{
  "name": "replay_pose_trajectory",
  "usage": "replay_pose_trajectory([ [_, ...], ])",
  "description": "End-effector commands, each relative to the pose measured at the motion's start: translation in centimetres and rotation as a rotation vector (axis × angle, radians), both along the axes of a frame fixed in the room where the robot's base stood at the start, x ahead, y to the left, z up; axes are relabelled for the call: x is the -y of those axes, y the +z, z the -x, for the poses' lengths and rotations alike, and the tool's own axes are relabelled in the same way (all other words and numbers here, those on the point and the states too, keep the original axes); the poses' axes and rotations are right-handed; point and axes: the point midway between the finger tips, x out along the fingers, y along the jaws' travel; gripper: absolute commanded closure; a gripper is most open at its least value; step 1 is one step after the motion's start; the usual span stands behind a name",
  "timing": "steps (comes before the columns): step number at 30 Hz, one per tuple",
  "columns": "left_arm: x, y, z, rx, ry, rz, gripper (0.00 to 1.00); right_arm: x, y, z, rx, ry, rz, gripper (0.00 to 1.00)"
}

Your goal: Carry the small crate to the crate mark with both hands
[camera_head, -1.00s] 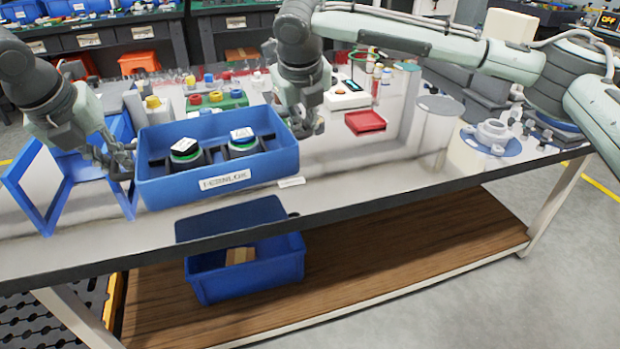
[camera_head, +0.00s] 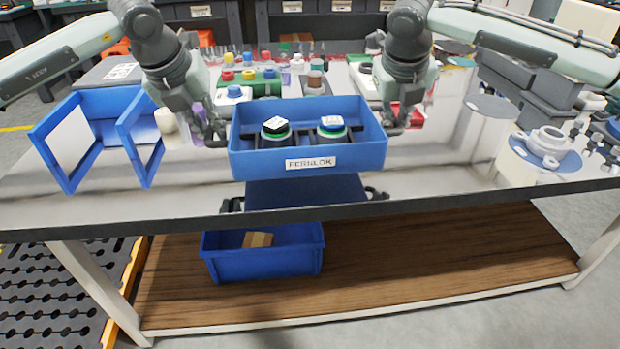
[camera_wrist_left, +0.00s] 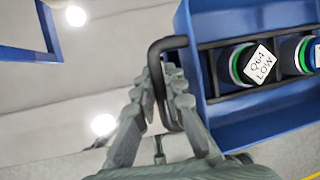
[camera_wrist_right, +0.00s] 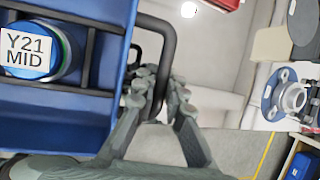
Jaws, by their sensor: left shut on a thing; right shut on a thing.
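The small blue crate (camera_head: 308,160), with a FERNLOK label on its front, sits level in the middle of the head view, over the front part of the table. Two dark jars with green rings and white labelled tops stand in it. My left gripper (camera_head: 216,138) is shut on the crate's left handle (camera_wrist_left: 158,62). My right gripper (camera_head: 398,122) is shut on its right handle (camera_wrist_right: 166,48). Whether the crate's underside touches the table is hidden. I cannot make out the crate mark.
A blue open frame (camera_head: 142,135) stands left of the crate. A white flanged part (camera_head: 548,143) is at right. A blue bin (camera_head: 265,265) sits on the lower shelf (camera_head: 420,275).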

Motion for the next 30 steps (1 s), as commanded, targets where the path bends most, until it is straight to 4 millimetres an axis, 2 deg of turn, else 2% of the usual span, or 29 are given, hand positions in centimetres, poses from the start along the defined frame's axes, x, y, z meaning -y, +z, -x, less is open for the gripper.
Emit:
replay_pose_trajectory([
  [2,-0.1,-0.8,-0.1,0.004,0.003,0.0,1.0,0.1,-0.8,-0.1,0.005,-0.003,0.0,1.0],
  [19,-0.1,-1.0,-0.1,0.004,0.003,0.0,1.0,0.1,-1.0,-0.1,0.004,-0.003,0.0,1.0],
  [30,-0.1,-3.0,-0.1,0.004,0.003,0.0,1.0,0.1,-3.0,-0.1,0.004,-0.003,0.0,1.0],
])
